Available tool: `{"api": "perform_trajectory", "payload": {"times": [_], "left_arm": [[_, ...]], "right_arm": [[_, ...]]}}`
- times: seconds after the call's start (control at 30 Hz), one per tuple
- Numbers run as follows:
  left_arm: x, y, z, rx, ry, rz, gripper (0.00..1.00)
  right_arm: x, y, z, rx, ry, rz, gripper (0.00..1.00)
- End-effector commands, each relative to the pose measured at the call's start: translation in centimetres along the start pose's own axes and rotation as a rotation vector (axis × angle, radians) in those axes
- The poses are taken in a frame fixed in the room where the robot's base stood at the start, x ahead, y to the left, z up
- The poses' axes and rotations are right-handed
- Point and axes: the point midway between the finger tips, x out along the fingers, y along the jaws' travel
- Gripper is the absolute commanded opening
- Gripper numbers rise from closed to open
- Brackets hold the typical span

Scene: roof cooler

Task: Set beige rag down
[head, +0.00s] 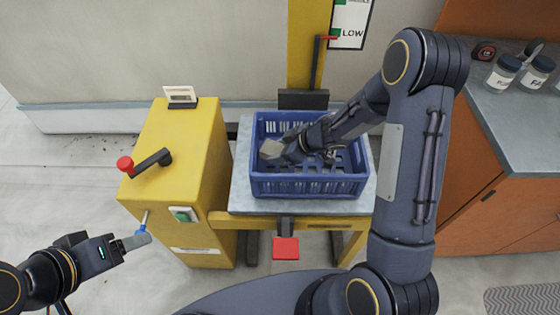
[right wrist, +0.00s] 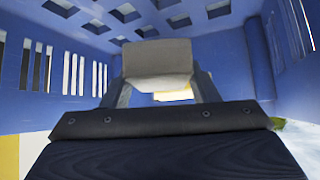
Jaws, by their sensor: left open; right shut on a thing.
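The beige rag (head: 271,149) is a small folded block between the fingers of my right gripper (head: 279,152). In the right wrist view the rag (right wrist: 157,66) sits across the fingertips, with blue slotted walls around it. My right gripper is shut on it inside the blue crate (head: 310,189), toward the crate's left side. I cannot tell whether the rag touches the crate floor. My left gripper (head: 136,241) is open and empty at the lower left, in front of the yellow cabinet and away from the crate.
The crate stands on a grey-topped table (head: 243,197) with a red pedal (head: 286,248) in front. A yellow cabinet (head: 178,190) with a red-knobbed crank (head: 126,165) is left of it. At right, a counter (head: 510,110) holds jars (head: 503,73) and a tape measure (head: 484,51).

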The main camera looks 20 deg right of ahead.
Motion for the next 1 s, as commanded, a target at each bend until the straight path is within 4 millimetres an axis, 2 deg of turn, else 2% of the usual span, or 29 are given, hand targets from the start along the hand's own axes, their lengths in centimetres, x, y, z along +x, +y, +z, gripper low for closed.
{"api": "perform_trajectory", "payload": {"times": [0.1, 0.23, 0.63, 0.67, 0.8, 1.0], "left_arm": [[1.0, -0.4, 0.5, 0.000, 0.000, 0.000, 0.68], [1.4, -0.7, 0.7, 0.000, 0.000, 0.000, 0.68], [1.5, -0.7, 0.8, 0.000, 0.000, 0.000, 0.68], [1.5, -0.7, 0.8, 0.000, 0.000, 0.000, 0.68], [1.5, -0.7, 0.7, 0.000, 0.000, 0.000, 0.68], [1.5, -0.7, 0.7, 0.000, 0.000, 0.000, 0.68]], "right_arm": [[1.6, -0.1, 1.7, 0.003, -0.002, -0.003, 0.32], [2.8, -0.1, 2.8, 0.003, -0.001, -0.001, 0.32], [3.1, -0.1, 3.1, 0.001, -0.001, -0.001, 0.32], [3.1, -0.1, 3.1, 0.001, -0.001, -0.001, 0.56], [3.0, -0.1, 3.1, 0.001, -0.001, -0.001, 0.75], [3.0, -0.1, 3.1, 0.001, -0.001, -0.001, 0.76]]}}
